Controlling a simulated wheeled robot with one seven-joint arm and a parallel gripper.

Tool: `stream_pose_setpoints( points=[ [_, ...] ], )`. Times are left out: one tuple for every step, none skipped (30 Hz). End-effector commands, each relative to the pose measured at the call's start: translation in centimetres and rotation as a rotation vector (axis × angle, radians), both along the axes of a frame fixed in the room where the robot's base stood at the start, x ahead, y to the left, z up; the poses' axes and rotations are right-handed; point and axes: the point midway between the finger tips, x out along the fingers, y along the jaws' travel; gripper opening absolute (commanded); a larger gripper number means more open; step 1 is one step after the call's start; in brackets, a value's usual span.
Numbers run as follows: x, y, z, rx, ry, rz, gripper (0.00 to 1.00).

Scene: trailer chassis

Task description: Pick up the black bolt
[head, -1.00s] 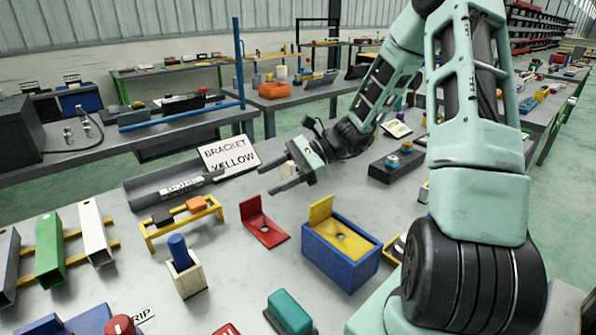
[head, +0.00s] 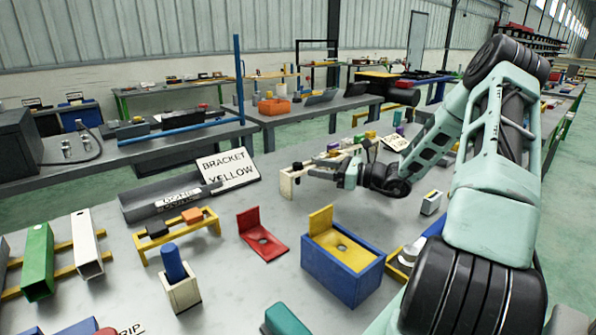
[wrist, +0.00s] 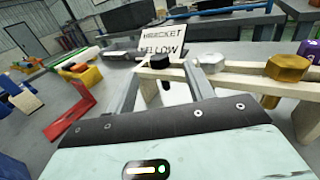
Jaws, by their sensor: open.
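The black bolt (wrist: 160,62) sits at the left end of a cream rack (wrist: 246,82) in the wrist view, head up. In the head view it is a small dark spot (head: 297,166) on the rack's near end. My gripper (wrist: 164,70) is open, with one finger on each side of the bolt in the wrist view; I cannot tell whether they touch it. In the head view my gripper (head: 312,175) is level with the rack, and partly hides it. A silver bolt (wrist: 212,61) and a gold bolt (wrist: 288,67) stand farther right on the rack.
A bracket sign (head: 228,168) and a grey tray (head: 140,207) lie left of the rack. A red bracket (head: 262,238), a blue box with a yellow bracket (head: 345,270) and a yellow stand (head: 180,236) stand nearer. Bare tabletop lies between the red bracket and the rack.

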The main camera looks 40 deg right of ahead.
Motion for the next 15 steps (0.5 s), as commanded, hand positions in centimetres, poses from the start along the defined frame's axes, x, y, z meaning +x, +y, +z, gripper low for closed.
stream_pose_setpoints(
  points=[
    [0.4, 0.3, 0.0, 0.0, -0.001, 0.002, 0.53],
    [0.7, 0.5, 0.0, 0.0, -0.001, 0.003, 0.53],
    [1.2, 0.8, 0.1, 0.0, 0.0, 0.004, 0.53],
    [1.7, 1.0, 0.1, 0.0, -0.001, 0.005, 0.53],
    [2.2, 1.3, 0.1, 0.0, -0.001, 0.005, 0.53],
    [2.7, 1.5, 0.1, 0.0, -0.001, 0.005, 0.53],
    [3.2, 1.8, 0.1, 0.0, 0.0, 0.005, 0.53],
    [3.6, 1.9, 0.1, 0.0, 0.0, 0.004, 0.53],
    [4.1, 2.2, 0.1, 0.0, 0.0, 0.004, 0.53],
    [4.4, 2.3, 0.1, 0.0, 0.0, 0.004, 0.53],
    [4.6, 2.5, 0.0, 0.0, 0.0, 0.004, 0.53],
    [4.9, 2.6, 0.0, 0.0, 0.0, 0.003, 0.53],
    [5.1, 2.7, 0.0, 0.0, 0.0, 0.003, 0.53],
    [5.2, 2.7, 0.0, 0.0, 0.001, 0.002, 0.53],
    [5.2, 2.7, 0.0, -0.001, 0.0, 0.002, 0.53]
  ],
)
